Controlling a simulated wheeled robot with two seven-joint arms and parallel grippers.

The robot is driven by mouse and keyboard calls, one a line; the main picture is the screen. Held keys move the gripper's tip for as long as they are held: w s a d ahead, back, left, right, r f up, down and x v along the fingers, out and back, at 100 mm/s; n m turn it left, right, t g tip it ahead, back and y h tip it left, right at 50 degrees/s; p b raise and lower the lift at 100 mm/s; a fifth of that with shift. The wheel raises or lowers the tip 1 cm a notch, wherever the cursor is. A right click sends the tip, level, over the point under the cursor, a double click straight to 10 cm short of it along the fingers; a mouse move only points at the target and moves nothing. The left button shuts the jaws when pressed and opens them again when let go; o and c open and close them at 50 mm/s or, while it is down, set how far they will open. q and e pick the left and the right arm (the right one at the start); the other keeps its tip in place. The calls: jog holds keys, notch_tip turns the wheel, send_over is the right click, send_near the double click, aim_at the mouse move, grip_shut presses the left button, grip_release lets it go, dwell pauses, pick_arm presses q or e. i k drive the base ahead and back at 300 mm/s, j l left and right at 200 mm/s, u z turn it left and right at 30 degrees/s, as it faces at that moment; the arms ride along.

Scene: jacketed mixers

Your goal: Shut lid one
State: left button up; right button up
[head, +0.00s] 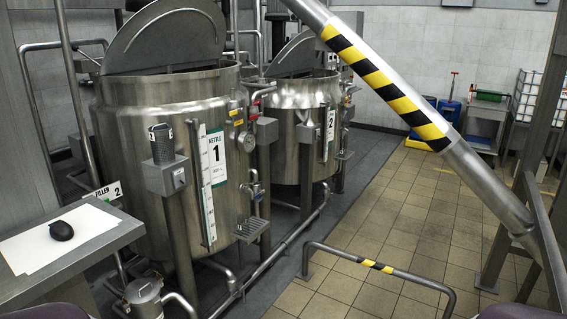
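Kettle one (115,130) is a large steel vessel on the left, with a white and green label (216,157) reading "KETTLE 1". Its lid (170,38) is a steel half-disc that stands raised, nearly upright, above the rim. Neither of my grippers shows in the head view.
A steel table (120,232) with white paper and a black mouse (61,230) is at left. A striped diagonal pipe (390,90) crosses at right. A low striped rail (375,265) stands on the tiled floor. Clear floor (380,215) lies right of the kettles.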

aim_at(162, 33)
jog(key=i+l+z, duration=0.1)
jog(key=i+z, duration=0.2)
jog(key=i, duration=1.35)
